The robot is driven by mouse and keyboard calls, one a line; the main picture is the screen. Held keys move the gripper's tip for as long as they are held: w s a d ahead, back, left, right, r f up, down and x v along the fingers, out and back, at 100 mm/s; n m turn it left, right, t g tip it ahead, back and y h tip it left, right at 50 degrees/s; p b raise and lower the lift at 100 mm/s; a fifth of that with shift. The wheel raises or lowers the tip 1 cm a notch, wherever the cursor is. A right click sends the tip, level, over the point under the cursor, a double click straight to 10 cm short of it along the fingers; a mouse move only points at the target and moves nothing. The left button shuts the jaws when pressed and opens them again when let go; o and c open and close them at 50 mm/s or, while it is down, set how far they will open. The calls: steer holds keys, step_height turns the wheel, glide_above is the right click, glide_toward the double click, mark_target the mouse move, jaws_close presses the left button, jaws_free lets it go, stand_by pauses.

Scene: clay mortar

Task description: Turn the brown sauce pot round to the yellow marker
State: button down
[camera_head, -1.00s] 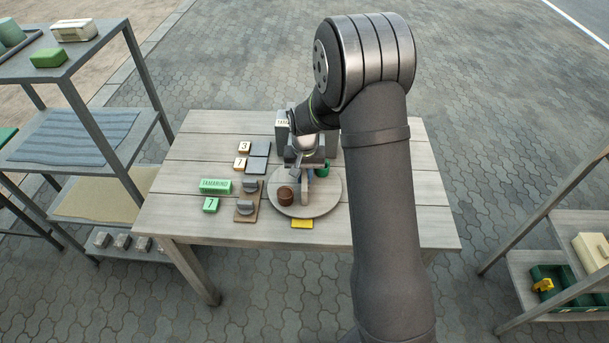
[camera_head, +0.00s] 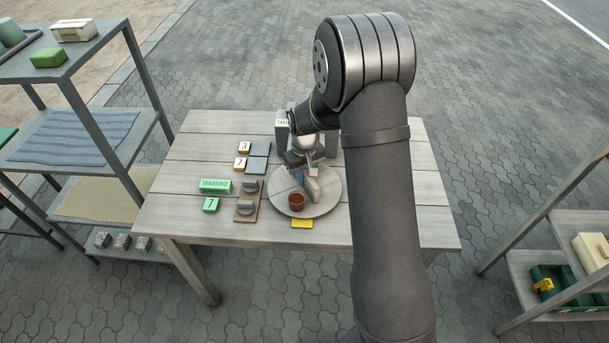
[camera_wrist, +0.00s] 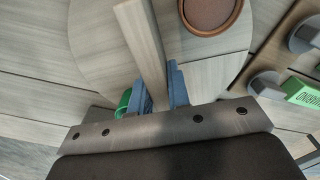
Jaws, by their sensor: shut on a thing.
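The brown sauce pot (camera_head: 297,201) stands upright near the front rim of the round wooden turntable (camera_head: 330,190). The yellow marker (camera_head: 302,223) lies on the table just in front of the turntable, slightly right of the pot. My gripper (camera_head: 303,175) is over the turntable, its blue fingers shut on the upright wooden bar (camera_head: 313,190) across it. In the wrist view the fingers (camera_wrist: 160,92) sit on either side of the bar (camera_wrist: 140,40). The pot (camera_wrist: 210,14) is partly cut off at the top there, apart from the fingers.
A green pot (camera_wrist: 124,103) shows beside the left finger in the wrist view. Left of the turntable are a board with grey knobs (camera_head: 246,208), a green TAMARIND block (camera_head: 215,186) and numbered tiles (camera_head: 244,147). A grey box stands behind my gripper. The table's right side is clear.

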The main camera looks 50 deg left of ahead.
mark_target(305, 171)
steer(key=shift+n, duration=1.3)
steer(key=c, duration=1.4)
jaws_free()
steer(key=shift+o, duration=0.2)
steer(key=shift+r, duration=0.1)
step_height(305, 171, up, 17)
